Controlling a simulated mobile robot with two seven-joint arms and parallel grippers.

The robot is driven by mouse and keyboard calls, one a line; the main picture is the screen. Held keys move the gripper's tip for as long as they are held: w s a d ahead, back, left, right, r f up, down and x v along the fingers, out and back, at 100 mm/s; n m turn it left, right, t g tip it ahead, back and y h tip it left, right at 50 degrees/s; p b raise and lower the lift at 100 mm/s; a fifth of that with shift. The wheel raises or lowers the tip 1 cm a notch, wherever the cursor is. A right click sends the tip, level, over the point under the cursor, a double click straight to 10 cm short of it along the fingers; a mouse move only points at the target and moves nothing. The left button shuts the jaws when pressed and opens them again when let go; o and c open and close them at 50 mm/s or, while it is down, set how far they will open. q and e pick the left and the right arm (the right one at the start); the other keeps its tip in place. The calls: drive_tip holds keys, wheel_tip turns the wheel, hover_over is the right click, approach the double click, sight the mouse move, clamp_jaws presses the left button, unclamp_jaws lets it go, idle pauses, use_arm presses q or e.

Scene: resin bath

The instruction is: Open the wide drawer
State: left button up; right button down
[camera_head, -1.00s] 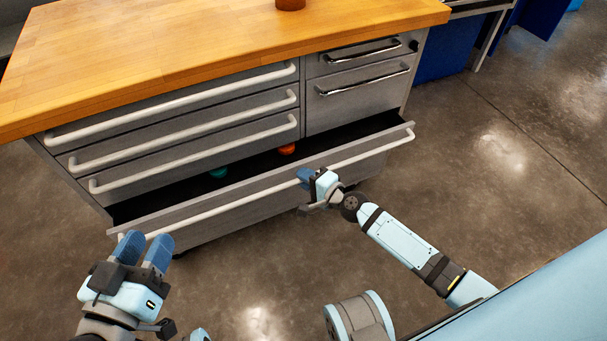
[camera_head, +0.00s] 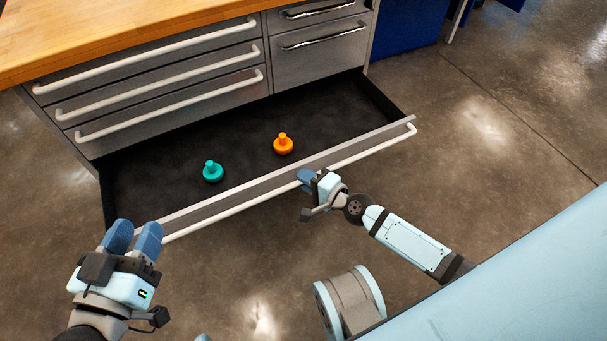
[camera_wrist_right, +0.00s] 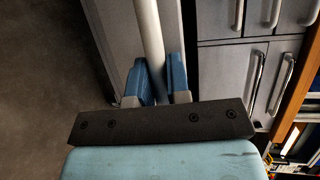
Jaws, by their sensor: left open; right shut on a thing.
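The wide bottom drawer (camera_head: 240,198) stands pulled well out of the cabinet, with its dark interior showing. Its long white handle (camera_head: 365,152) runs along the front; the handle also shows in the right wrist view (camera_wrist_right: 149,40). My right gripper (camera_head: 305,178) is shut on this handle, right of its middle. In the right wrist view its blue fingers (camera_wrist_right: 163,80) lie either side of the bar. My left gripper (camera_head: 134,236) is open and empty, near the left end of the drawer front. A teal knobbed piece (camera_head: 212,171) and an orange one (camera_head: 283,144) stand inside the drawer.
The cabinet has several closed drawers above, with white handles (camera_head: 170,103) at left and metal handles (camera_head: 325,36) at right. A wooden top (camera_head: 100,32) covers it. Concrete floor (camera_head: 500,180) is clear to the right.

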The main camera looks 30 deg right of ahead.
use_arm(q)
drive_tip(key=shift+s+f, duration=0.1)
drive_tip(key=shift+s, duration=0.05)
use_arm(e)
drive_tip(key=shift+s+d, duration=0.1)
drive_tip(key=shift+s, duration=0.1)
drive_tip(key=c, duration=1.4)
unclamp_jaws()
drive_tip(key=shift+s, duration=0.1)
use_arm(q)
drive_tip(key=shift+d, duration=0.1)
use_arm(e)
drive_tip(key=v, duration=1.3)
drive_tip(key=shift+s+r, duration=0.25)
drive_tip(key=shift+s, duration=0.05)
use_arm(q)
drive_tip(key=shift+s+f, duration=0.15)
use_arm(e)
drive_tip(key=shift+d, duration=0.15)
